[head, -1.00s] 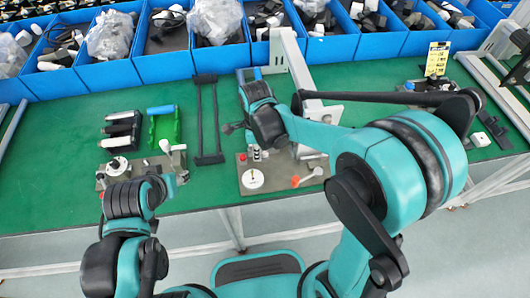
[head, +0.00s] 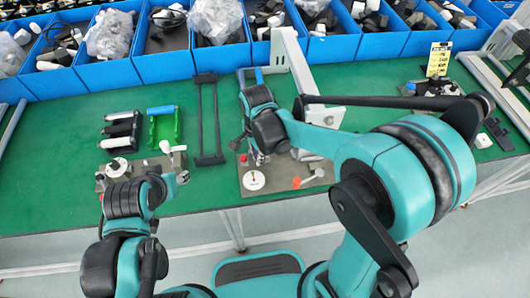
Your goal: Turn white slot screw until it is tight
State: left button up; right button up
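A round white disc (head: 253,181) with a small dark mark lies on the right-hand grey plate (head: 284,186); it looks like the white slot screw, but the slot is too small to make out. My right gripper (head: 257,158) points down just behind the disc, over the plate's back left part. Its fingers are small and partly hidden by the wrist, so their opening and any contact are unclear. A similar white disc (head: 116,167) sits on the left-hand fixture.
A grey-white upright stand (head: 293,60) rises behind. Blue bins (head: 162,58) line the back. Green table (head: 60,185) is clear at left.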

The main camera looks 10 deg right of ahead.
jog(key=n, duration=0.3)
jog(key=shift+s+d+r, duration=0.1)
jog(key=shift+s+d, duration=0.2)
jog(key=shift+d, duration=0.1)
jog(key=n, duration=0.3)
jog(key=shift+s+d, duration=0.2)
jog(key=shift+d, duration=0.1)
jog(key=n, duration=0.1)
jog(key=d+n, duration=0.1)
jog(key=n, duration=0.3)
jog(key=shift+s+d, duration=0.3)
jog(key=n, duration=0.2)
jog(key=shift+s+n, duration=0.25)
jog(key=shift+n, duration=0.15)
jog(key=shift+a, duration=0.2)
grip_shut()
